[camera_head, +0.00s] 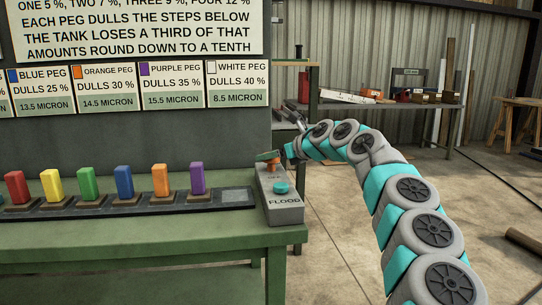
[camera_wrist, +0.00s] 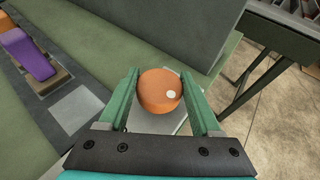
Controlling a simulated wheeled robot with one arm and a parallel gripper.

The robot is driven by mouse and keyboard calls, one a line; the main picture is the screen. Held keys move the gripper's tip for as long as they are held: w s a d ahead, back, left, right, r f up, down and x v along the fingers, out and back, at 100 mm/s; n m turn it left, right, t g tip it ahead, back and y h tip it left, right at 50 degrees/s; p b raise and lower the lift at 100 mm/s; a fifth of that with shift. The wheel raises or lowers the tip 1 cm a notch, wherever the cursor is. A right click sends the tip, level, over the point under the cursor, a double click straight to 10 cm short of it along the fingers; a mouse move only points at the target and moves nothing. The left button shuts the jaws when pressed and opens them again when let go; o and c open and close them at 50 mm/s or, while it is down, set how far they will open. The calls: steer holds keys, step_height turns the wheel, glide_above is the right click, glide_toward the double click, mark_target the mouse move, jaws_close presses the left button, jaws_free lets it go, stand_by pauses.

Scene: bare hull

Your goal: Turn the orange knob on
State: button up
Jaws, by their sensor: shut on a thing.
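In the head view the knob (camera_head: 267,156) is small and partly hidden by my gripper (camera_head: 272,157). A teal round button (camera_head: 281,188) is on the same box, nearer the front.
A black rail (camera_head: 110,208) with several coloured pegs runs along the green bench (camera_head: 140,238) left of the box, with an empty grey square at its right end. Signs (camera_head: 140,85) hang behind. Open floor lies to the right.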

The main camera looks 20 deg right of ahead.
steer(key=shift+f, duration=0.15)
stand_by(0.8)
steer(key=o, duration=1.3)
steer(key=shift+o, duration=0.2)
steer(key=b+v, duration=0.1)
steer(key=v, duration=0.6)
steer(key=shift+s+d+r, duration=0.25)
steer(key=shift+d, duration=0.05)
steer(key=shift+o, duration=0.3)
